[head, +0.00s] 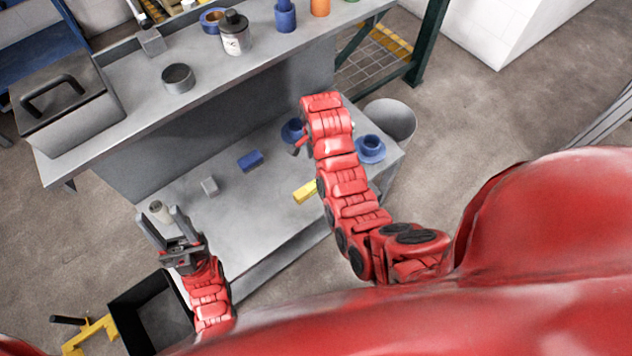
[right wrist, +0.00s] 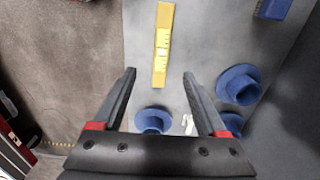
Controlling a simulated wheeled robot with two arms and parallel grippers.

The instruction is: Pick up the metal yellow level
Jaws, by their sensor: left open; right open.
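The yellow level (head: 305,191) lies on the lower grey shelf, partly hidden by my right arm in the head view. In the right wrist view the level (right wrist: 163,45) lies lengthwise, just beyond and between the fingertips of my right gripper (right wrist: 159,75). That gripper is open and empty; the head view mostly hides it behind the arm. My left gripper (head: 160,214) is open and empty over the left front end of the lower shelf.
Blue flanged parts (head: 370,148) (right wrist: 239,84) stand near the level. A blue block (head: 250,161) and a small grey block (head: 210,186) lie on the lower shelf (head: 250,215). The upper shelf (head: 205,75) overhangs the back. A black bin (head: 125,308) stands below my left gripper.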

